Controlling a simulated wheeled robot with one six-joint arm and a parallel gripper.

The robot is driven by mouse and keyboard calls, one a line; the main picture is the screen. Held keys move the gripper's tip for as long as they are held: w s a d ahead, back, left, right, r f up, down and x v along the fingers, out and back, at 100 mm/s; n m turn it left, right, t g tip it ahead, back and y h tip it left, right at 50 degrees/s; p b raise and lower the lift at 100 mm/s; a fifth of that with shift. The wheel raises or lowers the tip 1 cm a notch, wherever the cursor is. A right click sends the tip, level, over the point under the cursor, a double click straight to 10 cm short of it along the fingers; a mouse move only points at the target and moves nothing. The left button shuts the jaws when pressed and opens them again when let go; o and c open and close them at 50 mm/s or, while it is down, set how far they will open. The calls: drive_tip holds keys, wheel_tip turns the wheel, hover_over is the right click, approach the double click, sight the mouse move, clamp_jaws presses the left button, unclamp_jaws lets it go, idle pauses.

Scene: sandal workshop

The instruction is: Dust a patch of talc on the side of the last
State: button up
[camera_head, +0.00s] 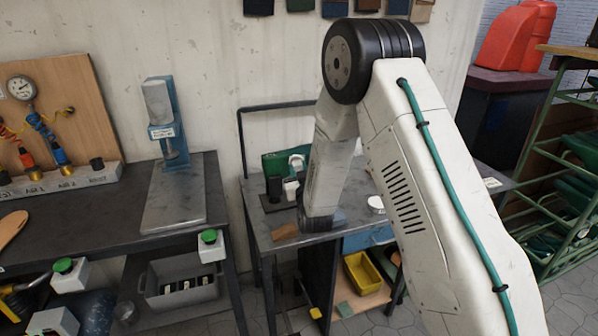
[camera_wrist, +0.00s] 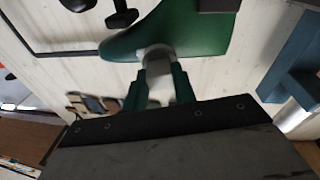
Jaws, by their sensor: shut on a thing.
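A green shape, which looks like the last (camera_wrist: 195,38), fills the upper middle of the wrist view; it probably also shows left of my arm at the back of the far bench. My gripper (camera_wrist: 160,82) shows with dark green fingers shut on a pale grey-white thing (camera_wrist: 160,58), perhaps the talc applicator. The pale thing's far end overlaps the lower edge of the green shape; I cannot tell whether they touch. No talc patch can be made out. In the head view my arm hides the gripper.
The far bench (camera_head: 262,222) carries a brown piece (camera_head: 286,232) at its front left and a white round thing (camera_head: 376,204) to the right. A blue press (camera_head: 172,140) stands on the left bench. A green rack (camera_head: 560,190) stands at right.

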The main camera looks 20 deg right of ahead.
drive_tip(key=shift+w+d, duration=0.15)
drive_tip(key=shift+w, duration=0.7)
drive_tip(key=shift+d, duration=0.1)
drive_tip(key=shift+s+d, duration=0.2)
drive_tip(key=shift+d, duration=0.75)
drive_tip(key=shift+s+d, duration=0.15)
drive_tip(key=shift+d, duration=0.8)
drive_tip(key=shift+w+a, duration=0.25)
drive_tip(key=shift+a, duration=0.75)
drive_tip(key=shift+w+a, duration=0.2)
drive_tip(key=shift+a, duration=0.8)
drive_tip(key=shift+s+a, duration=0.25)
drive_tip(key=shift+s, duration=1.25)
drive_tip(key=shift+s+a, duration=0.2)
drive_tip(key=shift+s, duration=1.3)
drive_tip(key=shift+s+a, duration=0.2)
drive_tip(key=shift+s, duration=1.3)
